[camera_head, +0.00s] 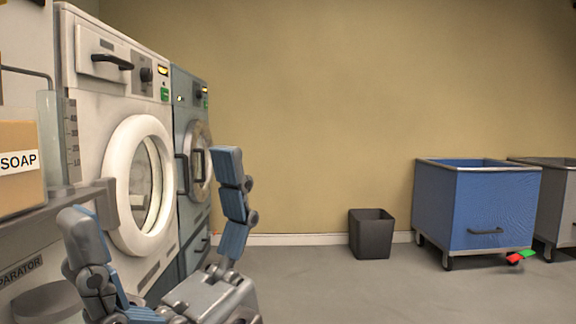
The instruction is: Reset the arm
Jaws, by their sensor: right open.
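My right gripper (155,190) shows large at the lower left, with blue and grey fingers pointing up. Its fingers are spread wide, and nothing is between them. One finger stands in front of the blue-grey machine, and the other is at the lower left below the shelf. The gripper overlaps the front of the white washing machine in the picture; I see no clear contact. My left gripper is not in view.
A white washing machine (91,125) and a blue-grey machine (183,120) stand at left. A soap box (18,190) sits on a shelf (60,203). A black bin (371,235), blue cart (470,212) and grey cart (560,205) stand right. Middle floor is clear.

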